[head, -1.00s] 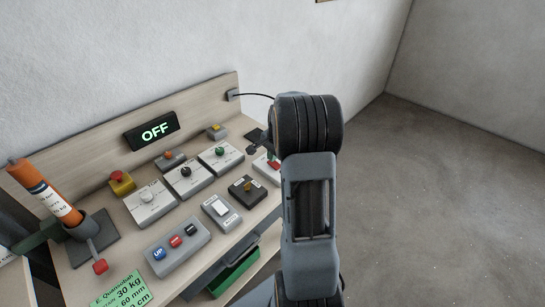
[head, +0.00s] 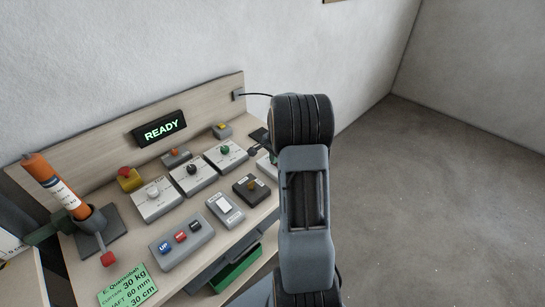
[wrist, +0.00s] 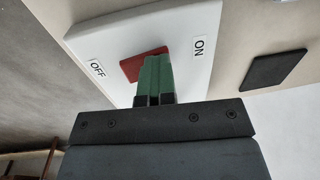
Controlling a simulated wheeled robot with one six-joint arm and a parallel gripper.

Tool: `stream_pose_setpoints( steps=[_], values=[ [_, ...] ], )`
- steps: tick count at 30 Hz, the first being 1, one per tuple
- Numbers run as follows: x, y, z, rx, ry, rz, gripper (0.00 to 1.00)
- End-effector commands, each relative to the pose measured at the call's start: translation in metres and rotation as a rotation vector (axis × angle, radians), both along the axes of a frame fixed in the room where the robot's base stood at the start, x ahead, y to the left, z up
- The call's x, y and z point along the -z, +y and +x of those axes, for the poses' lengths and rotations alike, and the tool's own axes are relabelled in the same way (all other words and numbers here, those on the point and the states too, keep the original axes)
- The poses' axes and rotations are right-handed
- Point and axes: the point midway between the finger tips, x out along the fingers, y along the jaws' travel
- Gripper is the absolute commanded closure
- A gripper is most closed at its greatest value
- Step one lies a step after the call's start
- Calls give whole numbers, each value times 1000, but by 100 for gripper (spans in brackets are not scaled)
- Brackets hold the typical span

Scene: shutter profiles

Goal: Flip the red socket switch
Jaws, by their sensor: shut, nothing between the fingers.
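The red socket switch (wrist: 138,64) shows in the wrist view on a white plate (wrist: 190,28) marked OFF at the left and ON at the right. My gripper (wrist: 154,60) has its green fingers shut with nothing between them. The fingertips overlap the switch's ON-side end; I cannot tell whether they touch it, or which way the rocker is tilted. In the head view my arm hides most of the socket, and only a part of its white plate (head: 265,165) shows. The display (head: 160,130) on the back board reads READY in green.
The bench holds several switch boxes, a red mushroom button (head: 126,173), a three-button box (head: 181,243) and an orange tube (head: 51,185) in a holder. A dark flat piece (wrist: 274,70) lies beside the socket plate. Bare floor (head: 430,200) is at the right.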

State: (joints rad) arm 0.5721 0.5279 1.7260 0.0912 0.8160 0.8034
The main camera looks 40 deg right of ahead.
Motion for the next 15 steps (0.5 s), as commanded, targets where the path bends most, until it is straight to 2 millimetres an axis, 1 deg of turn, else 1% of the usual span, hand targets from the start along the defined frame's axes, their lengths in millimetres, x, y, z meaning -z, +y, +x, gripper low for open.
stream_pose_setpoints(
  steps=[2,15],
  values=[
    [3,-2,-3,2,6,0,100],
    [0,-2,-17,0,8,2,100]
  ],
)
